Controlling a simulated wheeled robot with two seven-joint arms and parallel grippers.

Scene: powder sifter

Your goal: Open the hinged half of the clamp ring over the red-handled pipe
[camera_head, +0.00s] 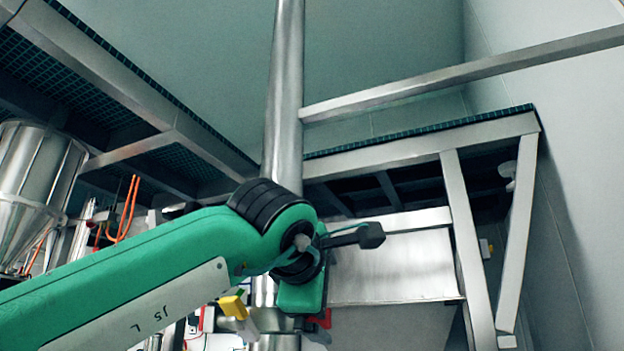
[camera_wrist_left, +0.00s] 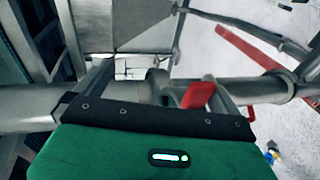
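The steel pipe (camera_wrist_left: 270,91) runs across the left wrist view; its upper part stands upright as a tall column (camera_head: 285,95) in the head view. A red handle (camera_wrist_left: 198,95) sits on the pipe, right of the middle in the wrist view, and a bit of red (camera_head: 322,319) shows below my wrist. A grey metal ring-like part (camera_wrist_left: 160,86), which looks like the clamp ring, is just left of the handle. My left gripper (camera_wrist_left: 160,74) appears open, its fingers spread on either side of this part. Contact cannot be told. My arm hides most of the clamp in the head view. My right gripper is not in view.
A steel platform frame (camera_head: 430,150) with slanted legs stands behind at right. A metal hopper (camera_head: 38,185) is at the left, under an overhead grating. Orange cables (camera_head: 128,210) hang near it. A red bar (camera_wrist_left: 248,47) lies beyond the pipe.

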